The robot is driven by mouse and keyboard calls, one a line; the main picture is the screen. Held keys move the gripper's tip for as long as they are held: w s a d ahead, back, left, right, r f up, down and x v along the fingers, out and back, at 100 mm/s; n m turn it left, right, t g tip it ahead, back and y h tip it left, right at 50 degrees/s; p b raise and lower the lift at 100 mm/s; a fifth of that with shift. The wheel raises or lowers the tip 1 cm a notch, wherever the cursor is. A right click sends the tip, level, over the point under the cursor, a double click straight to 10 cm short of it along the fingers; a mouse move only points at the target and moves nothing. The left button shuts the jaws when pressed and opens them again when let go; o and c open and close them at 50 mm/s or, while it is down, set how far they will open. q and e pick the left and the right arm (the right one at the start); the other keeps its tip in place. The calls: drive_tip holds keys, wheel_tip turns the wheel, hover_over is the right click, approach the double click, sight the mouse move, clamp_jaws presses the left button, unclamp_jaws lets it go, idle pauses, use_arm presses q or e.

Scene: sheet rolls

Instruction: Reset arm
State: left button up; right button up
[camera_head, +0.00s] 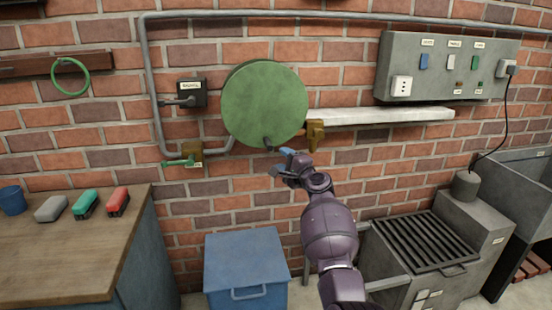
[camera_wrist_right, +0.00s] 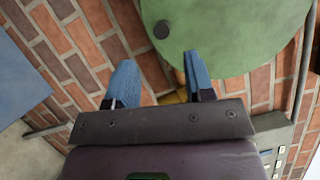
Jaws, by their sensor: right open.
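My right arm reaches up from the bottom of the head view, and its right gripper (camera_head: 278,160) is just below a round green disc (camera_head: 264,104) on the brick wall. In the right wrist view the right gripper (camera_wrist_right: 160,82) has its two blue fingers apart with nothing between them. The green disc (camera_wrist_right: 225,35) fills the top of that view, with a dark round knob (camera_wrist_right: 161,29) near its edge. Whether the fingers touch the disc, I cannot tell. My left gripper is in neither view.
A brown bracket (camera_head: 315,135) and a white shelf (camera_head: 385,116) are right of the disc. A grey switch panel (camera_head: 440,68) is on the wall. Below stand a blue box (camera_head: 246,265) and a grey grated unit (camera_head: 415,243). A wooden-topped bench (camera_head: 65,250) is at left.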

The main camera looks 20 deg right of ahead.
wheel_tip(320, 180, up, 5)
drive_tip(key=s+n+h, duration=0.1)
drive_tip(key=n+h, duration=0.1)
drive_tip(key=n, duration=0.4)
drive_tip(key=s+a+f+n+g, duration=0.2)
drive_tip(key=s+f+n, duration=0.2)
drive_tip(key=s+f, duration=0.7)
drive_tip(key=s+a+f+n+g, duration=0.3)
drive_tip(key=s+f, duration=0.9)
drive_tip(key=s, duration=0.9)
drive_tip(key=s+a+f+n+g+h, duration=0.1)
drive_tip(key=s+a+f+n+g, duration=0.1)
drive_tip(key=s+f+n, duration=0.4)
drive_tip(key=s+f, duration=0.2)
drive_tip(key=s, duration=0.3)
drive_tip(key=s+a+f, duration=0.1)
drive_tip(key=s+f, duration=0.2)
drive_tip(key=s, duration=0.2)
drive_tip(key=shift+s+a+f+n+g, duration=0.25)
drive_tip(key=shift+f+n+g, duration=0.05)
drive_tip(key=shift+n+g, duration=0.1)
drive_tip(key=shift+c, duration=0.5)
